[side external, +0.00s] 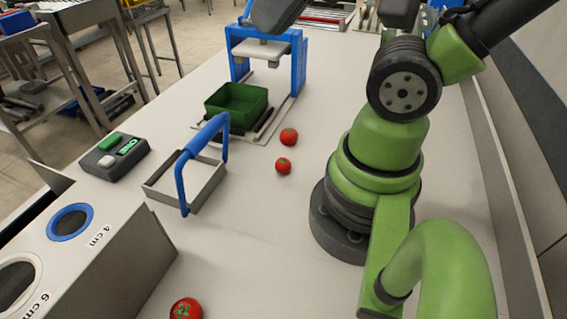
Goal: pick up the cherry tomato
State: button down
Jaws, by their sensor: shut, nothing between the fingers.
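Three red tomatoes are on the pale worktop. The smallest-looking one, probably the cherry tomato (283,166), lies left of my arm's green base. A slightly larger tomato (289,137) lies just behind it, apart from it. Another tomato (187,309) with a green calyx is at the bottom edge, partly cut off by the frame. My gripper does not show clearly; the end of my arm runs out of the top of the picture.
A green crate (236,118) sits by a blue frame (240,62). A metal tray-like frame with a blue handle (181,180) stands left of the tomatoes. A green-button box (115,160) and a gauge box (110,262) with blue-rimmed hole are at left.

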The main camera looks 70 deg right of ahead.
jog(key=c, duration=0.7)
grip_release()
jog(key=shift+o, duration=0.2)
jog(key=m+g+h, duration=0.2)
jog(key=m+g, duration=0.6)
jog(key=m, duration=1)
send_over(283, 161)
jog(key=f, duration=2.2)
jog(key=shift+w, duration=0.25)
jog(key=shift+t, duration=0.3)
jog(key=shift+s+f, duration=0.2)
jog(key=shift+f, duration=4.35)
